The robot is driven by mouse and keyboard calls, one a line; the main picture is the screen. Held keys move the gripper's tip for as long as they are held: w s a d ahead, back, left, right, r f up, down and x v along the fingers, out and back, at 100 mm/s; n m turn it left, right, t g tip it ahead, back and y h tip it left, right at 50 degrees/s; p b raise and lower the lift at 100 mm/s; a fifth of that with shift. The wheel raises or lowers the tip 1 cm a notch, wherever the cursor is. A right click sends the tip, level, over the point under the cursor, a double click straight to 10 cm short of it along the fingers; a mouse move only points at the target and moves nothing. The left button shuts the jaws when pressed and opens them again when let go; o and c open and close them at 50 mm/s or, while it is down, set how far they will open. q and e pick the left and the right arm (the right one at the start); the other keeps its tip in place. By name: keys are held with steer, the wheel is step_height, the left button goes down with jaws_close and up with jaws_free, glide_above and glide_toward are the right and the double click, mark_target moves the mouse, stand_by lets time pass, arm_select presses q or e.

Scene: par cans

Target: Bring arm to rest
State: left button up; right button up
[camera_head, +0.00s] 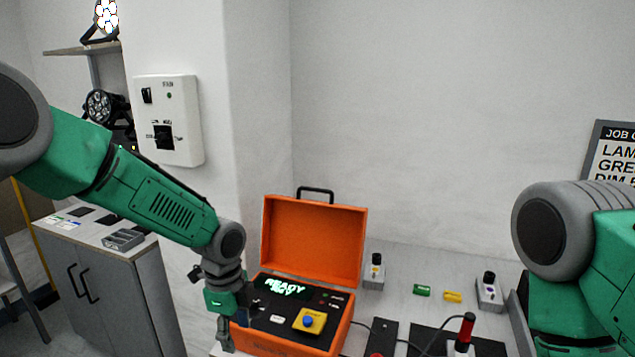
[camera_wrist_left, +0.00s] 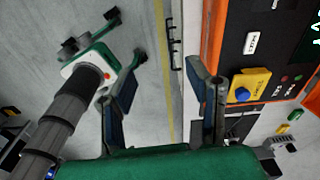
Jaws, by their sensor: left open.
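My left gripper (camera_head: 222,328) hangs at the front left corner of the open orange case (camera_head: 312,240). In the left wrist view its two fingers (camera_wrist_left: 165,98) stand wide apart, with nothing between them. One fingertip shows close to the case's yellow block with a blue button (camera_wrist_left: 243,85); whether it touches the case cannot be told. The green display in the case reads READY (camera_head: 286,287). Part of my right arm (camera_head: 560,235) shows at the right edge of the head view.
Small switch boxes (camera_head: 375,271), a green piece (camera_head: 422,290) and a yellow piece (camera_head: 453,297) stand on the grey table right of the case. A grey cabinet (camera_head: 118,290) stands left; open floor (camera_wrist_left: 150,20) lies beside the table.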

arm_select(q)
steer(key=s+a+f+n+h+b, duration=0.15)
steer(key=s+f+n+b, duration=0.6)
steer(key=s+f, duration=1.25)
steer(key=s+a+f+n+y, duration=0.1)
steer(key=s+a+f+n, duration=0.1)
steer(key=s+a+n, duration=0.3)
steer(key=s+a+f+n+y, duration=0.1)
steer(key=s+a+f+n, duration=0.2)
steer(key=s+a+n, duration=0.3)
steer(key=s+n, duration=0.1)
steer(key=s, duration=0.2)
steer(key=shift+s+f+n+t+b, duration=0.15)
steer(key=shift+s+n+t+b, duration=0.2)
steer(key=shift+t+b, duration=0.05)
steer(key=shift+w+d, duration=0.1)
steer(key=shift+w, duration=0.05)
steer(key=shift+c, duration=0.3)
